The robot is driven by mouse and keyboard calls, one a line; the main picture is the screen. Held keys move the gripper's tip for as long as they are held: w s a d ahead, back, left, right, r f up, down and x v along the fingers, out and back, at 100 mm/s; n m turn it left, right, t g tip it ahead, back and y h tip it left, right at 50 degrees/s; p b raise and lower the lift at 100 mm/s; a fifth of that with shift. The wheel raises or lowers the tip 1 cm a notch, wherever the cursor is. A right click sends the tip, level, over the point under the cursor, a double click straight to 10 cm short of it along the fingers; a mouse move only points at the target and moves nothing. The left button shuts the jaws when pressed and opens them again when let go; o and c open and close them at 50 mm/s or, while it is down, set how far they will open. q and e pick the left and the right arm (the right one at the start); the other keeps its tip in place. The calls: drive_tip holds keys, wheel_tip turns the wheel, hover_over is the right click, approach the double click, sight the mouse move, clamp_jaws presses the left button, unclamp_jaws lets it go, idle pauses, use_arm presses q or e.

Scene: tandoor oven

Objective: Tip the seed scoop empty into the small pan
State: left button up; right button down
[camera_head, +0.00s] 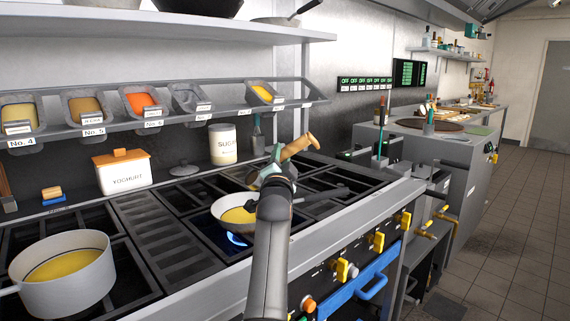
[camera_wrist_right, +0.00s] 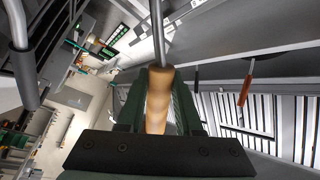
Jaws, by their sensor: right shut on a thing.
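The small pan (camera_head: 218,226) sits on a burner with a blue flame and holds a yellow layer. Its dark handle points right. My right gripper (camera_head: 276,170) is above the pan's right side, shut on the wooden handle (camera_head: 300,146) of the seed scoop. The handle tilts up to the right. In the right wrist view the scoop's wooden handle (camera_wrist_right: 158,95) lies between the fingers, with a metal shaft leading away from it. The scoop's bowl is mostly hidden, so I cannot tell whether seeds are in it. My left gripper is out of view.
A larger white pot (camera_head: 75,290) with yellow contents stands at the front left. A yoghurt box (camera_head: 123,172) and a sugar jar (camera_head: 222,144) stand behind the hob. A rack of spice bins (camera_head: 85,112) hangs above. Yellow knobs (camera_head: 378,241) line the front.

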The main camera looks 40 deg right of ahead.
drive_tip(key=shift+a+r+n+t+b, duration=0.3)
drive_tip(key=shift+a+n+t+b, duration=0.2)
drive_tip(key=shift+a+n+t, duration=0.3)
drive_tip(key=shift+a+n+t+y+b, duration=1.1)
drive_tip(key=shift+a+n+t+y, duration=2)
drive_tip(key=shift+n, duration=3)
use_arm(q)
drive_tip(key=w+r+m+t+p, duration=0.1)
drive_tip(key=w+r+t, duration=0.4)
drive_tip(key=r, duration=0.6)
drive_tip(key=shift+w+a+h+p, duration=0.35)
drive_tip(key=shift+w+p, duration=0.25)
drive_tip(key=shift+p, duration=0.2)
use_arm(e)
drive_tip(key=d+m+g+h, duration=0.1)
drive_tip(key=m+h, duration=0.1)
drive_tip(key=m, duration=0.1)
drive_tip(key=d+r+m+g+h, duration=0.1)
drive_tip(key=m, duration=0.1)
drive_tip(key=r+m+g+h, duration=0.1)
drive_tip(key=m+g+h, duration=0.1)
drive_tip(key=m, duration=0.1)
drive_tip(key=shift+w+d+m+h, duration=0.15)
drive_tip(key=shift+d+m+h, duration=0.15)
drive_tip(key=shift+d, duration=0.1)
